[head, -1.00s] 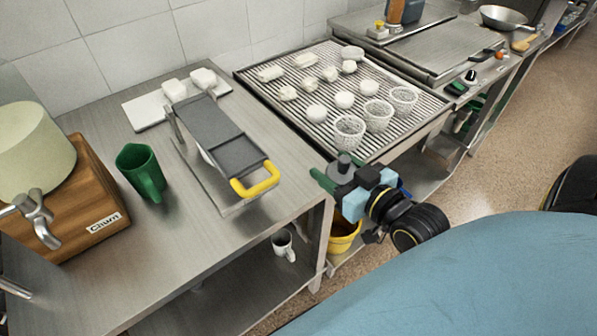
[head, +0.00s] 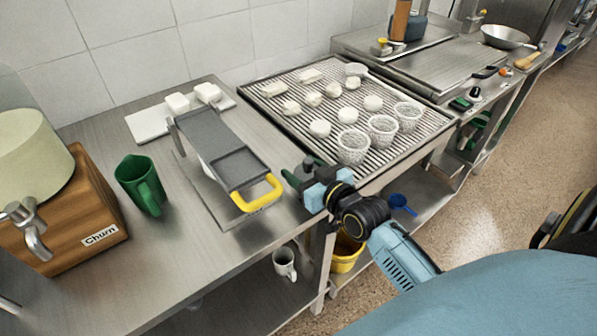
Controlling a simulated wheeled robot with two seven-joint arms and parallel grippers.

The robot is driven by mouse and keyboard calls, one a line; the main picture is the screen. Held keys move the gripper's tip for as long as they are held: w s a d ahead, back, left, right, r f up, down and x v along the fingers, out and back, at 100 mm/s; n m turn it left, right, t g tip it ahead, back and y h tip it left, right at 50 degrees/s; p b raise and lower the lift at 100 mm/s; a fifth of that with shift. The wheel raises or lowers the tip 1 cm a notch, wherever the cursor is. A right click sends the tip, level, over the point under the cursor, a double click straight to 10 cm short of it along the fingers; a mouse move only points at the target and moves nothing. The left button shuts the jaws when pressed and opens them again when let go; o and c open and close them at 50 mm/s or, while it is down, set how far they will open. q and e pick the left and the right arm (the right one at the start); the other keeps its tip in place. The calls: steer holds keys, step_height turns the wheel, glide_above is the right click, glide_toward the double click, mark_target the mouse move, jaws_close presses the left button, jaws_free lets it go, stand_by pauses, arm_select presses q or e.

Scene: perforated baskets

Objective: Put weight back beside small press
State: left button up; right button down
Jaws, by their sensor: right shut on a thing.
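The small press (head: 222,150) stands on the steel table, a grey hinged plate with a yellow handle (head: 258,194) at its front end. My right gripper (head: 296,178) is just right of the yellow handle, near the table's right front edge. It is shut on the weight (head: 311,163), a small grey piece that shows only in part above the fingers. The rest of the weight is hidden by the gripper. I cannot tell whether the weight touches the table. My left gripper is not in view.
A green jug (head: 141,184) and a wooden churn box (head: 75,215) stand left of the press. White blocks lie on a white board (head: 150,122) behind it. A ribbed draining table (head: 275,107) with perforated baskets (head: 353,147) and white pieces is at the right.

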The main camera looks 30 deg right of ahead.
steer(key=shift+w+a+f, duration=0.1)
steer(key=shift+w+f, duration=0.6)
steer(key=shift+w, duration=0.25)
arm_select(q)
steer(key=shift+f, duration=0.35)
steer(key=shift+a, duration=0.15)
arm_select(e)
steer(key=shift+f, duration=0.1)
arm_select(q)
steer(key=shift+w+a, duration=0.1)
arm_select(e)
steer(key=shift+c, duration=2.4)
jaws_free()
steer(key=shift+s+f, duration=0.1)
steer(key=shift+f, duration=0.05)
steer(key=shift+s, duration=0.2)
steer(key=s, duration=0.3)
steer(key=s+r, duration=0.1)
steer(key=s, duration=0.6)
steer(key=shift+d+r+p, duration=0.4)
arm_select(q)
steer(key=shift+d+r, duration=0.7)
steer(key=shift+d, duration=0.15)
arm_select(e)
steer(key=shift+s+r, duration=0.15)
steer(key=shift+s, duration=0.55)
